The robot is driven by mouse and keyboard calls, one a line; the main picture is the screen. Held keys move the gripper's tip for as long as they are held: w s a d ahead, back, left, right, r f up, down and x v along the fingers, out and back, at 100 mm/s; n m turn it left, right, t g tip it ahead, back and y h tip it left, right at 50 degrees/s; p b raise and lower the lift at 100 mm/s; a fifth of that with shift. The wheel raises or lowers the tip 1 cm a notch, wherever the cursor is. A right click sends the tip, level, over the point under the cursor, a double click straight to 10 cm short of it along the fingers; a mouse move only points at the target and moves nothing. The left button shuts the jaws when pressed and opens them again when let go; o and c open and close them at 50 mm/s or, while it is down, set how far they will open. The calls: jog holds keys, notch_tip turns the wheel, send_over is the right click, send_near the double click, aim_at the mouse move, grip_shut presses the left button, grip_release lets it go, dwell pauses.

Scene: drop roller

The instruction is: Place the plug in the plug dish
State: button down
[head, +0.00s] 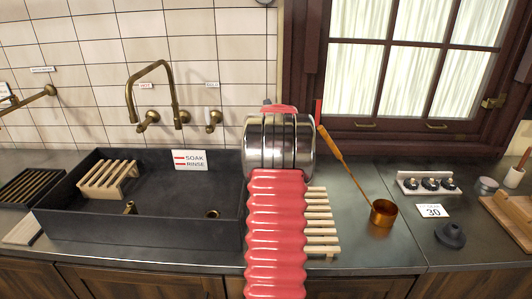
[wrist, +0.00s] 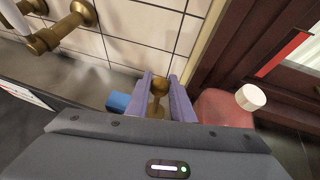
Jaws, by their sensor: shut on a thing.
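My gripper (wrist: 158,82) has two lilac fingers in the wrist view, shut on a brass piece with a rounded top, which looks like the plug (wrist: 158,88). The held piece is above the counter, near the tiled wall; its lower end is hidden by my gripper body. In the head view my arm hides the gripper and what it holds. I cannot make out a plug dish with certainty. A dark, round, knobbed object (head: 450,236) sits on the right counter.
The dark sink (head: 160,240) holds a slatted wooden rack (head: 108,179). A brass tap (head: 152,72) stands behind it. A copper ladle (head: 382,213) and a row of black knobs (head: 430,184) are to the right. A blue object (wrist: 118,102) is left of my fingers.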

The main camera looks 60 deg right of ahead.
jog(key=shift+f, duration=2.1)
jog(key=shift+f, duration=1.95)
jog(key=shift+f, duration=0.15)
jog(key=c, duration=1.5)
grip_release()
jog(key=shift+c, duration=0.2)
